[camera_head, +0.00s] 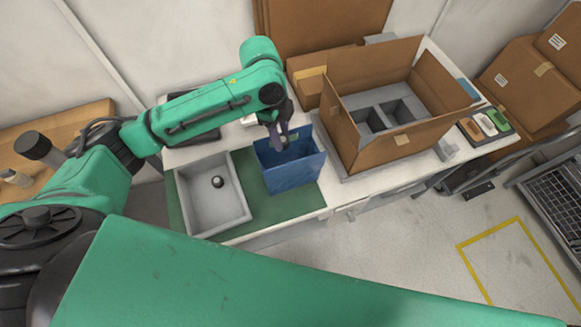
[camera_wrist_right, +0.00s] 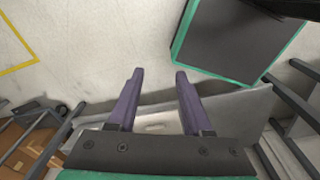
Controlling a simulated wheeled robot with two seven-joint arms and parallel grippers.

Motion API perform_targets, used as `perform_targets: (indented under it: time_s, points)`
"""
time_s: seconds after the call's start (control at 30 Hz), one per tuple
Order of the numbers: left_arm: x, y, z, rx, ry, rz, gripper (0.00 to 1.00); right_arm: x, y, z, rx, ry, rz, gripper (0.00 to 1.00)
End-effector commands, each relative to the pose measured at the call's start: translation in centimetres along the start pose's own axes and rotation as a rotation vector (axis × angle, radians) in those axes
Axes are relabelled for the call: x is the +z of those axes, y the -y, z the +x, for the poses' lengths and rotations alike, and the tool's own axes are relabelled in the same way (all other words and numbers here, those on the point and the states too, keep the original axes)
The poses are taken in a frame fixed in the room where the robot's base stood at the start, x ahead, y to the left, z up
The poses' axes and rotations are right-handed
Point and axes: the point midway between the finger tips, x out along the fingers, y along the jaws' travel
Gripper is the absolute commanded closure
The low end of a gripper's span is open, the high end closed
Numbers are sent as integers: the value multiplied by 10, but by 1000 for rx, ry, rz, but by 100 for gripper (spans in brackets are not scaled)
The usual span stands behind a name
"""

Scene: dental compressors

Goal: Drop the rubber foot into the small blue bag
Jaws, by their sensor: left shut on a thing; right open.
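The small blue bag (camera_head: 290,174) stands upright on the green mat, its open top facing up. My left gripper (camera_head: 281,141) points down at the mouth of the bag, its fingers over the opening. It is shut on a small dark thing, which I take to be the rubber foot; the fingers mostly hide it. A similar small dark round piece (camera_head: 217,182) lies in the grey tray (camera_head: 242,200) left of the bag. My right gripper (camera_wrist_right: 159,72) is open and empty in the right wrist view, over the floor and away from the bag.
A large open cardboard box (camera_head: 356,152) with grey inserts stands right of the bag. The green mat (camera_head: 305,205) is bare in front of the bag. Small coloured items (camera_head: 486,124) lie at the bench's right end. A yellow-marked floor area (camera_head: 510,260) is clear.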

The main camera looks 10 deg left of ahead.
Motion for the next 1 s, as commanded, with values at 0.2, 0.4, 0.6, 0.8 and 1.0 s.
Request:
perform_targets:
  time_s: [0.2, 0.4, 0.6, 0.8, 1.0]
  points:
    - [0, 0, -2, 0, 0, 0, 46, -30, -1, -2, 2, -51, -1, 50]
    - [0, 0, -2, 0, 0, 0, 22, -12, 6, -1, -8, -22, 0, 50]
    - [0, 0, -3, -1, 0, 0, 22, -6, 8, 0, -10, -11, 0, 50]
    - [0, 1, -37, -5, 0, 2, 22, -11, 7, 7, -9, -19, -1, 50]
    - [-1, 0, -98, -7, 0, 2, 22, -11, 6, 15, -8, -21, 0, 50]
